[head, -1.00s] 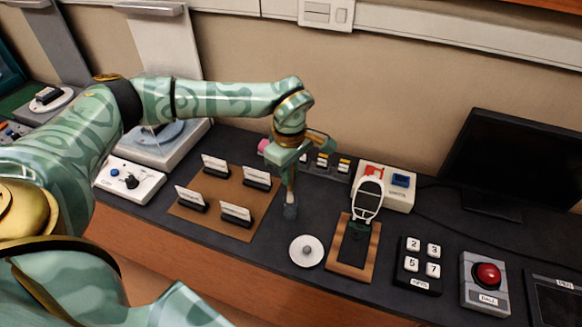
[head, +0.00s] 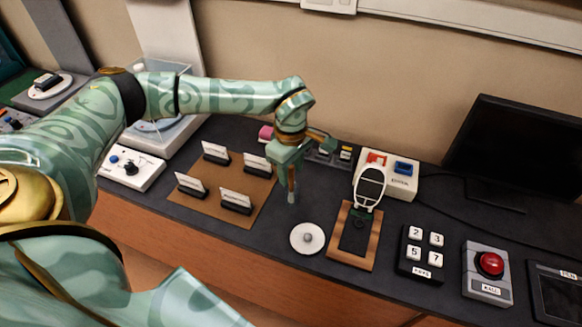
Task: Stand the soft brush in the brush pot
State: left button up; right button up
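My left gripper (head: 289,166) is over the middle of the dark counter, behind the white disc, pointing down. It is shut on a slim brown upright thing, which I take to be the soft brush (head: 292,181). Its upper part is hidden by the gripper. Its lower end is a small grey-blue piece; I cannot tell whether that is the bristles or a small pot around them, nor whether it touches the counter. I see no other clear brush pot. My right gripper is not in view.
A brown board (head: 226,220) with several card holders lies left of the gripper. A white disc with a knob (head: 308,238) and a wooden stand (head: 346,258) with a white-framed piece are in front and right. A pink object (head: 266,132) and a switch box (head: 399,185) are behind.

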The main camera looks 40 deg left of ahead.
pick_arm(q)
notch_tip(320, 180, up, 16)
jog(key=p, duration=0.3)
jog(key=shift+r+p, duration=0.15)
jog(key=shift+p, duration=0.15)
dwell(0.6)
